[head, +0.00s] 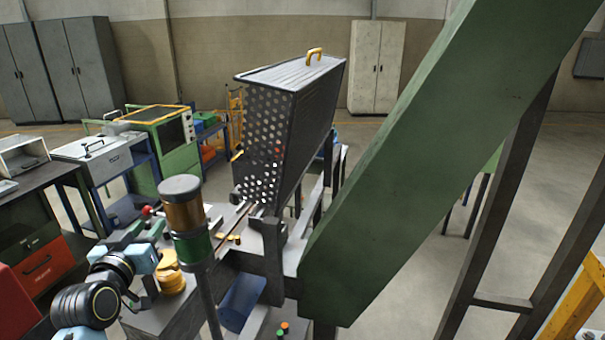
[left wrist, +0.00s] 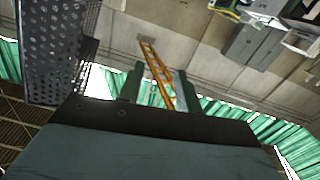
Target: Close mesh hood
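The mesh hood (head: 290,130) is a tall dark box with a perforated face, standing over the machine bed in the middle of the head view. A yellow handle (head: 314,56) sits on its top, and a small yellow part shows at its left edge. I cannot tell its hinge. In the left wrist view, the hood's perforated side (left wrist: 55,50) fills the upper left. My left gripper (head: 137,236) is left of the hood, apart from it. In the left wrist view its two green fingers (left wrist: 158,88) stand apart with nothing between them. My right gripper is not in view.
A signal tower (head: 184,215) with amber and green sections stands between my left arm and the hood. A large green sloping beam (head: 430,150) blocks the right side. Brass-coloured round pieces (head: 171,278) lie near my left gripper. An orange ladder (left wrist: 157,75) is far behind the fingers.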

